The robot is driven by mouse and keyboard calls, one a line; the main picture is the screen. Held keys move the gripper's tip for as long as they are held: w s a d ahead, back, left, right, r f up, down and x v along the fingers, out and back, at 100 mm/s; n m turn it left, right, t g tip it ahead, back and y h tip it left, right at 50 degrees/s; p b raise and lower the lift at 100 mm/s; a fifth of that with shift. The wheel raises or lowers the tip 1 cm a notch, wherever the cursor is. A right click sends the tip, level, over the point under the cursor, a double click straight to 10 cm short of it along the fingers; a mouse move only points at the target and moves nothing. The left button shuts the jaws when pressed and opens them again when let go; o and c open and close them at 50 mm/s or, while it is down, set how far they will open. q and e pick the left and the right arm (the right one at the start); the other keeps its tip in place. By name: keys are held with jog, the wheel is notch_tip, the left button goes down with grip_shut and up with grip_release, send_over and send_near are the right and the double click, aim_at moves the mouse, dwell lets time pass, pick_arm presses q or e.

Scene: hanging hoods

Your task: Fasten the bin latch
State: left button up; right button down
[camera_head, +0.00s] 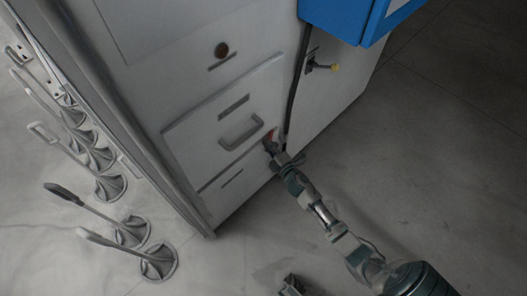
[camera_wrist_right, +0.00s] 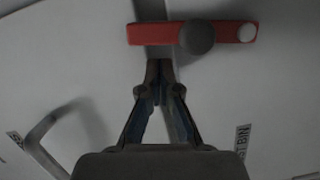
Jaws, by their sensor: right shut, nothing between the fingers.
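The bin latch is a red bar; it lies across the top of the right wrist view (camera_wrist_right: 160,34), with a dark round knob on it and a pale dot at its right end. In the head view the latch (camera_head: 269,135) is a small red patch at the right edge of the bin front (camera_head: 215,135), partly hidden by my gripper. My right gripper (camera_head: 270,146) is shut and empty; its fingertips (camera_wrist_right: 160,64) show just below the bar, left of the knob, and I cannot tell whether they touch. A dark part at the bottom edge (camera_head: 292,286) may be my left gripper; its jaws are unclear.
The bin's grey handle (camera_head: 241,132) is left of the latch; it also shows in the wrist view (camera_wrist_right: 42,145). The floor at right is clear.

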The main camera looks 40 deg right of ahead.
jog(key=shift+d, duration=0.5)
